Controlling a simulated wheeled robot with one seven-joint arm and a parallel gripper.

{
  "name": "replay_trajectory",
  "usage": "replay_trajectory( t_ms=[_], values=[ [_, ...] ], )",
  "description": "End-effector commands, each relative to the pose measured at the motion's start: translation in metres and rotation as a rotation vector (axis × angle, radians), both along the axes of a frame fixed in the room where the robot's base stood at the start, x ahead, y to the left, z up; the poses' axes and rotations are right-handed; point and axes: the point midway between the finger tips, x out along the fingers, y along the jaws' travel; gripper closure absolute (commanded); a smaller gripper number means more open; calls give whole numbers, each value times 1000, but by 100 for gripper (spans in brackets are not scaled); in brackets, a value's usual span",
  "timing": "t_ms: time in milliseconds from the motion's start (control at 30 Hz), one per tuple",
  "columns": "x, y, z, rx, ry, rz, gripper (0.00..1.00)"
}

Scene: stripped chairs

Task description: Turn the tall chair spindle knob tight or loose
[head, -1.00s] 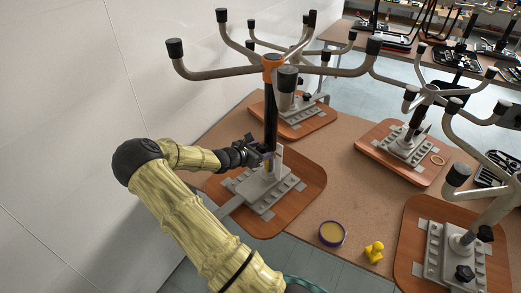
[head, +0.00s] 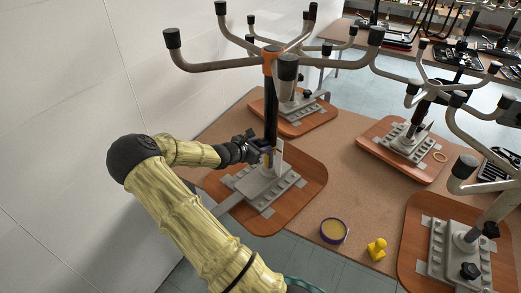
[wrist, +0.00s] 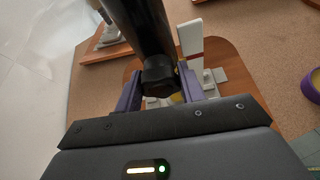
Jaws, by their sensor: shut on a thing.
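The tall chair (head: 271,110) stands upside down, its black spindle upright and its several grey legs spread at the top from an orange collar (head: 271,52). Its foot sits in a grey slotted plate (head: 262,186) on a wooden board. My gripper (head: 266,151) is at the lower part of the spindle. In the wrist view the purple fingers of my gripper (wrist: 160,88) are on both sides of a dark round knob (wrist: 160,76), shut on it. The black spindle (wrist: 136,25) rises just beyond it. The knob's far side is hidden.
A white upright piece (wrist: 190,38) with a red band stands close beside the right finger. More upturned chairs (head: 408,140) stand on boards behind and to the right. A purple-rimmed tub (head: 333,231) and a yellow figure (head: 376,249) are at the table's front. A wall is at left.

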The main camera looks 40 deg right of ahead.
Motion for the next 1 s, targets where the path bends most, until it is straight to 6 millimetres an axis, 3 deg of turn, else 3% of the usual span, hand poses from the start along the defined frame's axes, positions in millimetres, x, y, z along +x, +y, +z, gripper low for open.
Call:
replay_trajectory(
  t_ms=[200, 1000],
  values=[
    [1, 1, -8, 9, -72, 1, 84],
    [-1, 0, -8, 48, -368, 1, 84]
  ],
)
